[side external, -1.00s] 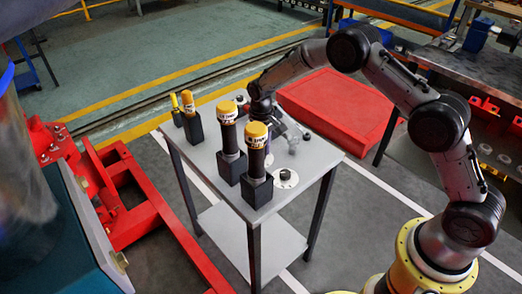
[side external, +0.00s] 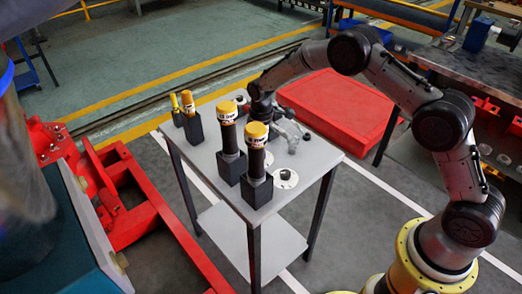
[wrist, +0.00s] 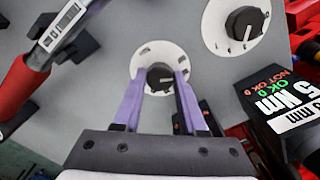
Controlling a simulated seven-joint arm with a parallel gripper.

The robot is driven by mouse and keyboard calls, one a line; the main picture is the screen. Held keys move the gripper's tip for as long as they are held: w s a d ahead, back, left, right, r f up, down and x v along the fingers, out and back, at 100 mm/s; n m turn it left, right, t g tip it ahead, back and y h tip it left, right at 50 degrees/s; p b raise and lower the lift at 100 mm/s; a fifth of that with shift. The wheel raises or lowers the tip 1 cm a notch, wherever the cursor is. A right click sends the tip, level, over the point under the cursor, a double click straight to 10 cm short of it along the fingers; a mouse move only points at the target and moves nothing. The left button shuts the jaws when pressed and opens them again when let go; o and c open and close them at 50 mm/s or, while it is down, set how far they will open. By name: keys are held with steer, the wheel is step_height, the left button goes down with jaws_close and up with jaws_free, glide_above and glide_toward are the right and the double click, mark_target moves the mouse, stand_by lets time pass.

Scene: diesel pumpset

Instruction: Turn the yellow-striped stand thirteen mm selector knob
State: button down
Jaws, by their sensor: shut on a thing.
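In the wrist view, a dark round selector knob (wrist: 160,77) with a light pointer line sits on a white dial disc (wrist: 147,58) with small marks. My gripper (wrist: 161,80), with purple fingers, is shut on this knob, one finger on each side. In the side view, my gripper (side external: 262,112) is low over the grey table, partly hidden behind the tall tools, so its hold on the knob is hidden there. No yellow stripe shows on the knob or its disc, and the size marking is not readable.
Another black knob on a white disc (wrist: 245,23) is at upper right. A black tool labelled 5 Nm (wrist: 290,110) is close on the right; a red-handled tool (wrist: 25,82) is at left. Yellow-topped tools stand in black holders (side external: 257,190) on the grey table (side external: 213,178).

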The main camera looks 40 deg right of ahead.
steer(key=n, duration=0.4)
steer(key=shift+r+n, duration=0.15)
steer(key=shift+n, duration=0.15)
stand_by(0.5)
steer(key=shift+c, duration=2.3)
jaws_free()
step_height(320, 180, up, 14)
